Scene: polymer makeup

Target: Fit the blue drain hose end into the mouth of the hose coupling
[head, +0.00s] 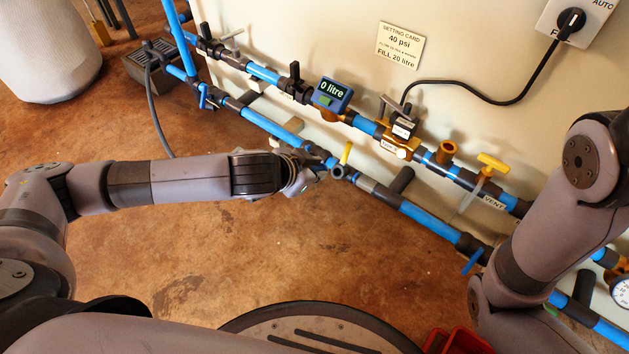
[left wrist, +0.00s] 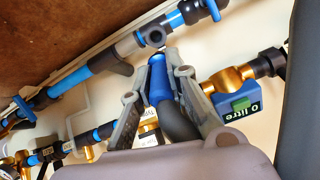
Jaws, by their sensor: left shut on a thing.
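My left gripper (head: 314,167) is at the lower pipe run in the head view. In the left wrist view its two fingers (left wrist: 157,68) are closed on the sides of the blue hose end (left wrist: 159,82), with a black sleeve behind it. The hose end points up at a dark round fitting (left wrist: 155,38) that looks like the mouth of the hose coupling. Its tip appears close below that opening; I cannot tell whether they touch. In the head view the hose end is hidden by the gripper. My right gripper is out of view; only its arm shows at the right.
The meter (head: 331,94) reads 0 litre on the upper pipe run. A yellow vent valve (head: 493,163) is farther right. A black basin (head: 137,66) is back left.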

